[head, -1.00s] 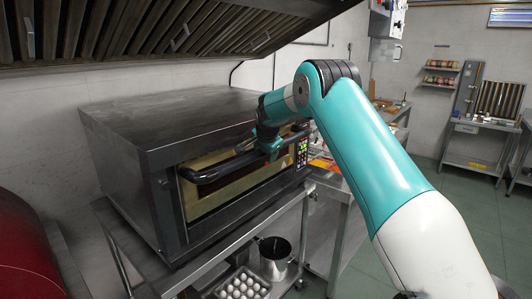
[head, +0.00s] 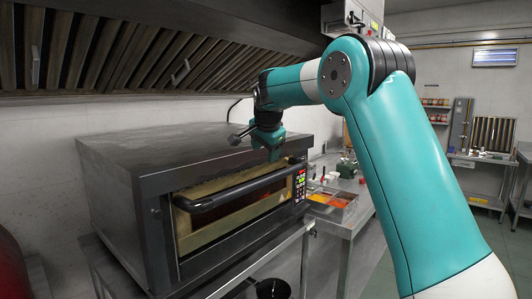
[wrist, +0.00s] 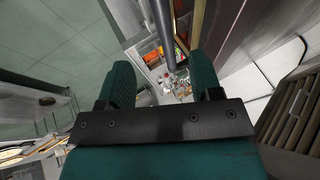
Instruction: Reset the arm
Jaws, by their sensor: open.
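My gripper (head: 270,145) is at the end of my teal and white arm, above the right part of the oven's front handle. The dark oven (head: 200,150) stands at the left of the head view, with a thick black handle (head: 235,190) across its pale-framed front. I cannot tell whether its door is fully shut. In the wrist view my gripper (wrist: 166,75) has two teal fingers spread apart with nothing held between them. A dark bar, apparently the handle (wrist: 163,22), shows beyond the fingers and looks clear of them.
A slatted extractor hood (head: 170,45) hangs above the oven. A metal side table (head: 350,215) with trays of colourful food (head: 328,199) stands right of the oven. A pot (head: 271,289) is below. Open green floor lies at the right.

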